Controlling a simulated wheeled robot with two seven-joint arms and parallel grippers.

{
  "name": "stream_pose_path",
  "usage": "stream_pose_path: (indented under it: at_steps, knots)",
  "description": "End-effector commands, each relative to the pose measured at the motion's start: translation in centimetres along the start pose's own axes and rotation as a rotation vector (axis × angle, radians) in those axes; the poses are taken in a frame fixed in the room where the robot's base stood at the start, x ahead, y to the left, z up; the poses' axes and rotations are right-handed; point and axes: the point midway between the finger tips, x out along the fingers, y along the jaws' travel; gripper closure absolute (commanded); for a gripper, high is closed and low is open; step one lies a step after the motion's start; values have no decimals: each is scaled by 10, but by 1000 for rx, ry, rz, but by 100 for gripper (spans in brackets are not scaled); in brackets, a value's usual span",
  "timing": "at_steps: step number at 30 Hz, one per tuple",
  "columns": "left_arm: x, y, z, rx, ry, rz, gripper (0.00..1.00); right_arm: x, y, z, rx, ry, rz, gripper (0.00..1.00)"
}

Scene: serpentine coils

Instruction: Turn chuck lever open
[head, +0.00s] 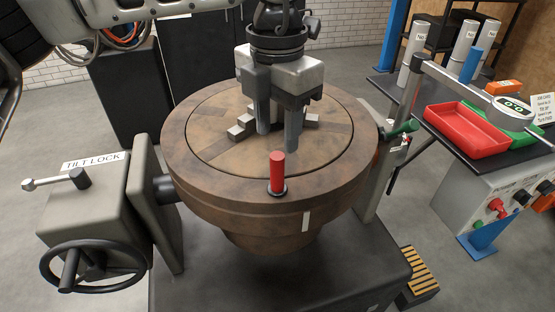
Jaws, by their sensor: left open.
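A round brown chuck table (190,165) stands in the middle of the head view, with stepped grey jaws (240,128) on its top. A red upright handle (277,172) stands in a dark collar at the chuck's front rim. A green-gripped handle (402,130) sticks out at the chuck's right side. I cannot tell from labels which one is the chuck lever. My left gripper (278,140) points down over the chuck, behind and above the red handle. Its two fingers are apart with nothing seen between them, and they hide part of the jaws. My right gripper is not in view.
At left is a grey box labelled TILT LOCK (95,162) with a ball-ended lever (45,183) and a black handwheel (92,268). At right, a bench holds a red tray (466,130), a green tray and several cylinders. A control box (480,205) hangs below it.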

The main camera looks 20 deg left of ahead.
Motion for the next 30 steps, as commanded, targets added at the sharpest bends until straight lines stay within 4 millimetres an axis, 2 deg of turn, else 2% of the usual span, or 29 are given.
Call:
stream_pose_path:
  at_steps: [6,12,17,24,25,29,30]
  knots:
    - [44,0,0,0,3,-1,57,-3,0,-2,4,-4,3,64]
    - [69,0,0,0,1,-1,57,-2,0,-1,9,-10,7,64]
    - [77,0,0,1,-1,-2,57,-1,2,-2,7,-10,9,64]
    - [78,0,0,1,-1,-1,57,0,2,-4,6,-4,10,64]
    - [78,0,0,1,-1,-1,62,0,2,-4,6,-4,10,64]
    - [77,0,0,1,-1,-1,99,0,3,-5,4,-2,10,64]
    - [77,0,0,0,-1,-1,100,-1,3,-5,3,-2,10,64]
